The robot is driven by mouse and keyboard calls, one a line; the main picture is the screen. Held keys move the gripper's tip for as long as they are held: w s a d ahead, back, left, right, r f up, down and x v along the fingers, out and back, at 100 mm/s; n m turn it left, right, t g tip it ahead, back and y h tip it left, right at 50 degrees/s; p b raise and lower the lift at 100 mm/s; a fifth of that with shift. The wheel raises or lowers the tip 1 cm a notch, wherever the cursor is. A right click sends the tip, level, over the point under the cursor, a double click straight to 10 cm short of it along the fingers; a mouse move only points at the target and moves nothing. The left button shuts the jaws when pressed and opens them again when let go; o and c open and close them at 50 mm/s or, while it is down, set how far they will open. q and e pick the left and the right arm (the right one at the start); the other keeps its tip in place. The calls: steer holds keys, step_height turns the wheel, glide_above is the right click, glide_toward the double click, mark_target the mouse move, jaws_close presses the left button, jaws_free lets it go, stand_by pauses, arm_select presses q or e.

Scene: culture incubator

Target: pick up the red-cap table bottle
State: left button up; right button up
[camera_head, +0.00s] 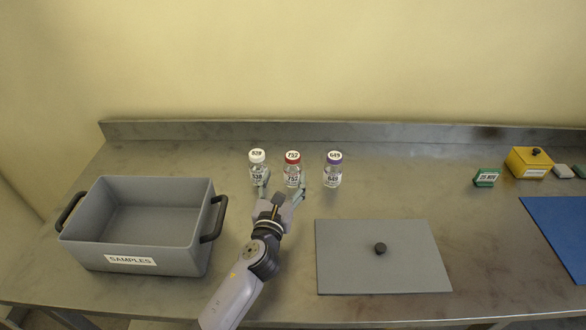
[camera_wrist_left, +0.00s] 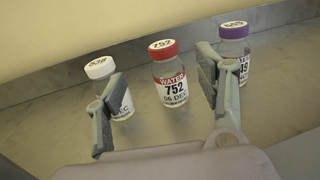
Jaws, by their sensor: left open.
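The red-cap bottle (camera_head: 292,170) stands upright on the table, in the middle of a row of three bottles. In the left wrist view the red-cap bottle (camera_wrist_left: 170,76) has a label reading WATER 752 06 DEC. My left gripper (camera_head: 282,188) is open, with one finger on each side of the red-cap bottle in the picture; I cannot tell whether they touch it. In the left wrist view the left gripper (camera_wrist_left: 164,98) frames the bottle between its two fingers. My right gripper is not in view.
A white-cap bottle (camera_head: 257,158) stands to the left and a purple-cap bottle (camera_head: 333,170) to the right. A grey SAMPLES bin (camera_head: 130,259) is at left. A grey lid (camera_head: 345,270) lies at front centre. A green box (camera_head: 486,178), yellow box (camera_head: 528,164) and blue mat (camera_head: 560,225) are at right.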

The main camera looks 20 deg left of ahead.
mark_target(291, 164)
arm_select(q)
steer(key=w, duration=0.4)
steer(key=shift+a+f, duration=0.1)
steer(key=shift+a, duration=0.15)
steer(key=shift+w, duration=0.45)
steer(key=w, duration=0.4)
steer(key=shift+w+f, duration=0.25)
steer(key=shift+w, duration=0.1)
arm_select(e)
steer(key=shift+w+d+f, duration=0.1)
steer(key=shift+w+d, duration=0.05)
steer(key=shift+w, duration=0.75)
arm_select(q)
steer(key=shift+c, duration=0.3)
steer(key=c, duration=1.3)
